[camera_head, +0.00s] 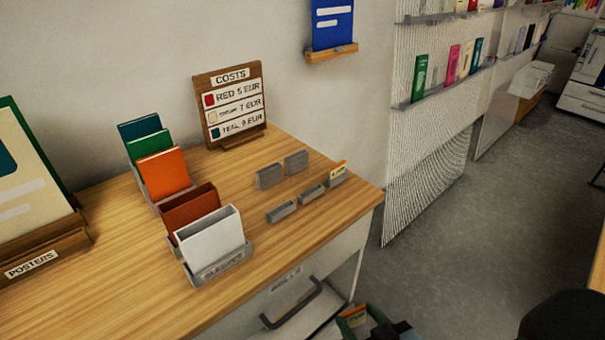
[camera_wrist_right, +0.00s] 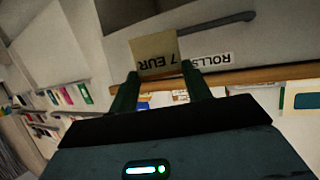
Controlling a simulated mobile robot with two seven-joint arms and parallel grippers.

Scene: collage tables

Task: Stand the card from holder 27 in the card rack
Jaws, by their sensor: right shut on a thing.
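My right gripper (camera_head: 355,318) is low at the bottom of the head view, in front of the table's front edge. It is shut on a small cream card (camera_wrist_right: 155,55) that reads "7 EUR" upside down in the right wrist view, held between the two fingertips (camera_wrist_right: 158,80). Several small grey holders (camera_head: 281,211) stand on the right part of the table. The rightmost one holds a small card (camera_head: 338,169) with an orange top; the others look empty. I cannot read any holder number or tell which pieces are the card rack. My left gripper is not in view.
The wooden table (camera_head: 130,290) bears a grey sleeve rack (camera_head: 222,266) with coloured folders, a costs board (camera_head: 233,105) and a posters stand (camera_head: 45,250). A drawer handle (camera_head: 292,306) juts out below the front edge. Wood around the small holders is clear.

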